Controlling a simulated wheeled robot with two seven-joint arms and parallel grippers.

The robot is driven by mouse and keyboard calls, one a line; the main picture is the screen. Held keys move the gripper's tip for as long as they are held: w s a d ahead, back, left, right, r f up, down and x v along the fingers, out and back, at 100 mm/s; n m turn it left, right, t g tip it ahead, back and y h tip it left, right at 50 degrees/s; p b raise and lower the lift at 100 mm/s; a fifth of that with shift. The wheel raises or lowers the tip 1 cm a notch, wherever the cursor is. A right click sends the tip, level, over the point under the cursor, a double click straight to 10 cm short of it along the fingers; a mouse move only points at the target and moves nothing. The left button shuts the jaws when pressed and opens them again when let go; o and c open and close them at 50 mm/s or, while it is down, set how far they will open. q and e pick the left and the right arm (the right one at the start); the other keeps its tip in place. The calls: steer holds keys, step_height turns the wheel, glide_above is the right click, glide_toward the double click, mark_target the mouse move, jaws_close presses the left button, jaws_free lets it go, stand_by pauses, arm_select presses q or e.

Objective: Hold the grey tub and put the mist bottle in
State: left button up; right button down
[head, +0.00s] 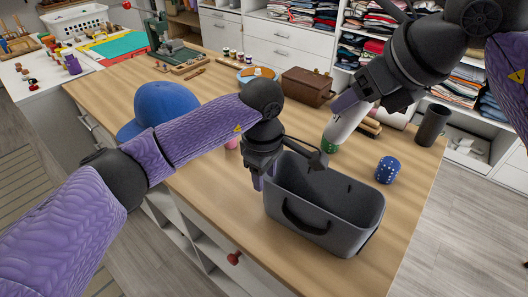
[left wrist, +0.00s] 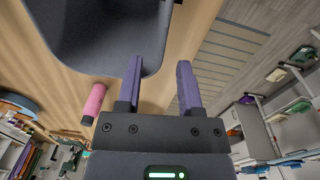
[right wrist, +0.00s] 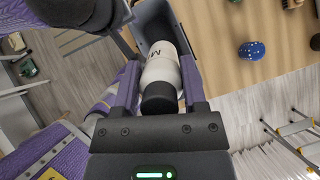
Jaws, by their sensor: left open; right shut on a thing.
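The grey tub (head: 330,232) stands upright on the wooden table in the head view, its handle slot facing the front. My left gripper (head: 264,172) is open at the tub's left end. In the left wrist view, one finger overlaps the tub (left wrist: 95,40) and the other lies beyond its rim; contact cannot be told. My right gripper (head: 352,104) is shut on the white mist bottle (head: 343,124), above the table behind the tub. In the right wrist view, the bottle (right wrist: 163,66) has its black cap towards me, and the tub (right wrist: 152,22) shows beyond it.
A pink cylinder (left wrist: 93,104) is near the tub's left end. A blue cap (head: 165,103) lies at the left. A brown case (head: 308,86) stands further back.

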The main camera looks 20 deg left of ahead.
mark_target(266, 204)
arm_select(q)
step_height(266, 204, down, 5)
steer(key=shift+w+d+f, duration=0.1)
steer(key=shift+w+f, duration=0.05)
steer(key=shift+f, duration=0.05)
jaws_close()
